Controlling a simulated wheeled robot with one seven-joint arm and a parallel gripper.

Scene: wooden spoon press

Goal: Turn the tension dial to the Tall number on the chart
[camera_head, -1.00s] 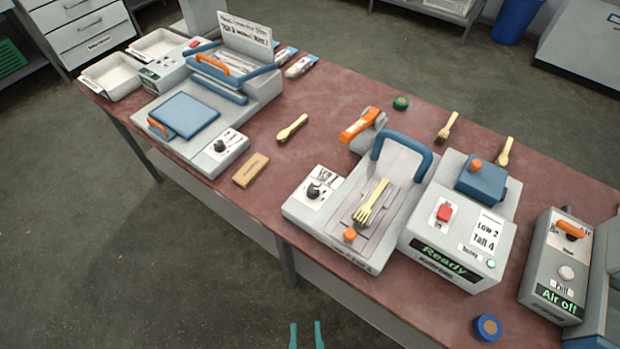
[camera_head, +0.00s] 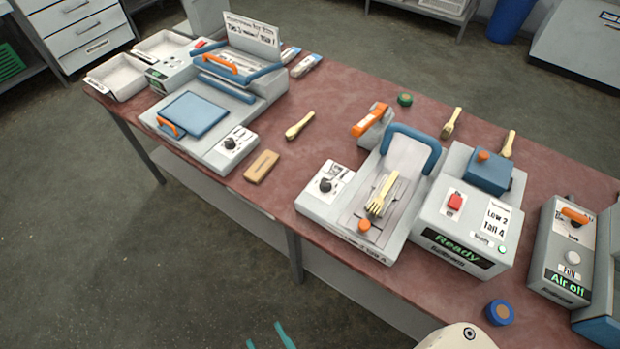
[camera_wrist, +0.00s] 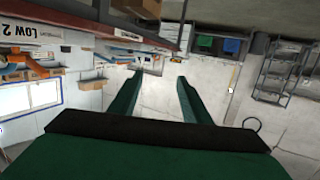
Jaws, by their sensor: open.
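The chart (camera_head: 495,219) on the grey box at the right reads "Low 2" and "Tall 4". A dark round dial (camera_head: 326,185) sits on a pale plate at the left of the press (camera_head: 341,221) with the blue handle. A second dark dial (camera_head: 230,143) sits on the left machine (camera_head: 216,160). The labels are too small to tell which is named tension, and the pointer settings are unclear. My gripper (camera_head: 268,340) shows only its teal fingertips at the bottom edge, well short of both dials. In the wrist view it (camera_wrist: 160,78) is open and empty.
A wooden block (camera_head: 262,166) and a spoon (camera_head: 299,126) lie on the reddish table (camera_head: 275,204) between the machines. A "Ready" display (camera_head: 459,247) glows green. A blue roll (camera_head: 500,312) is near the front edge. Floor in front is clear.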

